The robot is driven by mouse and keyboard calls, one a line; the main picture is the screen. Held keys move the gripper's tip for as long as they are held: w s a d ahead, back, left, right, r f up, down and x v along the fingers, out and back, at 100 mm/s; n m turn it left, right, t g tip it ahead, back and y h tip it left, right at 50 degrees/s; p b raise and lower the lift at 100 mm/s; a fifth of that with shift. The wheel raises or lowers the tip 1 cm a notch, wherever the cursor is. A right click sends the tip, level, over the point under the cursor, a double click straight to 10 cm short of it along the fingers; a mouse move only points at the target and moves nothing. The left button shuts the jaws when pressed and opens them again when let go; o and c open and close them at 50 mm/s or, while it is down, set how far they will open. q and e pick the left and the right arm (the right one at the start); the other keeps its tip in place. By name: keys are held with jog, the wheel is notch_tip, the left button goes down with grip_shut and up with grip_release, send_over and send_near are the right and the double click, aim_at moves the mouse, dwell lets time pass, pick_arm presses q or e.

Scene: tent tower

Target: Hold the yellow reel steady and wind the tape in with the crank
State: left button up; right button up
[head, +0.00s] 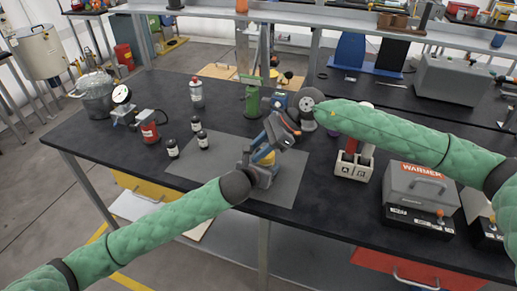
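The yellow reel (264,157) is on the grey mat (284,187) near the front of the dark bench. Only part of it shows, because my grippers cover the rest. My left gripper (260,170) is low at the reel's near side. My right gripper (277,136) comes in from the right, tilted down just above the reel. Whether either gripper touches or grips anything is too small to tell. The crank and the tape cannot be made out behind the grippers.
Several small dark bottles (202,140) stand left of the reel, beside a red canister (149,131) and a metal pot (97,95). A green container (252,100) stands behind it. A white holder (352,164) and a grey warmer box (420,188) stand to the right.

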jog(key=v, duration=1.2)
